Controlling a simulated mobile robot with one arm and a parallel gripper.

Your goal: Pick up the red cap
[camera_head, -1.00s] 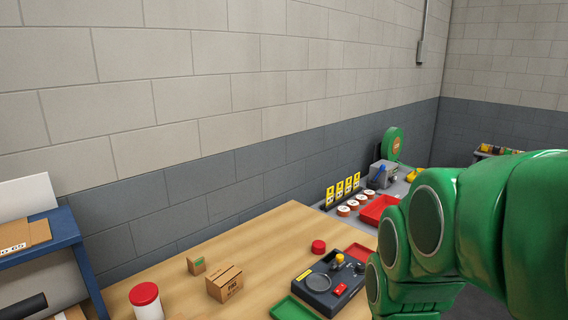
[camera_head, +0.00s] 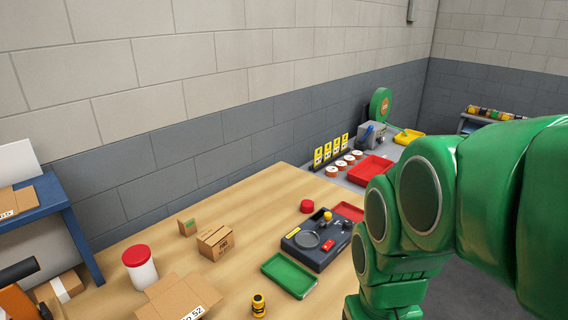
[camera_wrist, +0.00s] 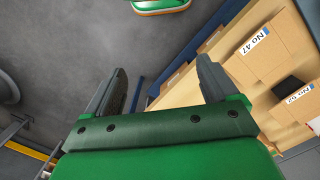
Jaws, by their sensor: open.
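A small round red cap (camera_head: 307,206) sits on the wooden table (camera_head: 232,222), behind the dark grey device (camera_head: 318,240). A white jar with a red lid (camera_head: 137,255) stands further left on the same table. My gripper (camera_wrist: 160,72) shows in the wrist view with its two dark fingers spread apart and nothing between them. It points toward the grey floor beside a table edge. The red cap is not in the wrist view. The head view shows my green arm at the right, but not the fingers.
Cardboard boxes (camera_head: 215,242), an open carton (camera_head: 176,300), a yellow-and-black bottle (camera_head: 258,305) and a green tray (camera_head: 289,275) share the table. A red tray (camera_head: 348,211) lies right of the cap. A wall runs behind. A larger red bin (camera_head: 370,169) stands beyond.

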